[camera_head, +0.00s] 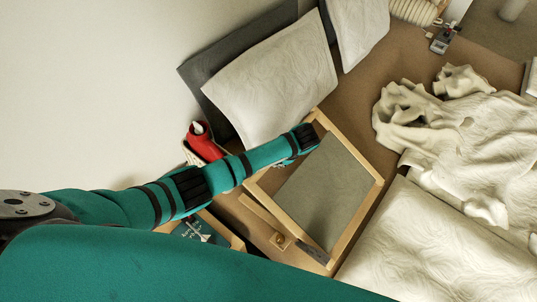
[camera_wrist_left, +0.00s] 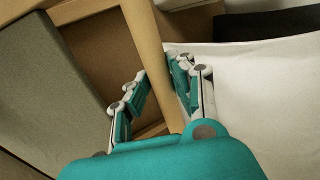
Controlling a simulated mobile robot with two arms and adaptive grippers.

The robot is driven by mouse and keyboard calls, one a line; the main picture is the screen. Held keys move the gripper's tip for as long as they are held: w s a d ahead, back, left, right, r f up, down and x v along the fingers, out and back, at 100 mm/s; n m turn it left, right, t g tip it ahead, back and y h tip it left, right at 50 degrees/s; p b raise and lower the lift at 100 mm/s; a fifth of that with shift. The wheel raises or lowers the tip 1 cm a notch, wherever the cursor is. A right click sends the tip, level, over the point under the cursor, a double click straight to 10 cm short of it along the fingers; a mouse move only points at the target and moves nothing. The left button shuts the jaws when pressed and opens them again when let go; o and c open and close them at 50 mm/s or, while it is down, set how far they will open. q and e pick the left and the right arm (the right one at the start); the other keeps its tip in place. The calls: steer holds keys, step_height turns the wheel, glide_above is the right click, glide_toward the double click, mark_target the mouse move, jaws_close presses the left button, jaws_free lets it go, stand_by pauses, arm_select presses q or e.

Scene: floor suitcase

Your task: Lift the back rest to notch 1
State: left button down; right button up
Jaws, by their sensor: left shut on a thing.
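How far the frame is tilted is hard to tell. My left gripper (camera_head: 308,139) is at the frame's upper left part, its fingers mostly hidden by the wrist. In the left wrist view my left gripper (camera_wrist_left: 158,78) has its fingers on both sides of a wooden rail (camera_wrist_left: 146,40) and is shut on it. My right gripper does not show.
A white pillow (camera_head: 272,85) leans on a dark grey board (camera_head: 250,43) behind the frame. A crumpled cream blanket (camera_head: 460,130) and bedding (camera_head: 430,245) lie to the right. A red object (camera_head: 203,143) and a book (camera_head: 197,231) are left of the bed, near my arm.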

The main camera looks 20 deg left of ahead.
arm_select(q)
steer(key=shift+s+d+r, duration=0.2)
steer(key=shift+d+r, duration=0.25)
steer(key=shift+d, duration=0.2)
steer(key=c, duration=1.1)
jaws_free()
steer(key=shift+d, duration=0.1)
steer(key=v, duration=1.2)
steer(key=shift+r, duration=0.1)
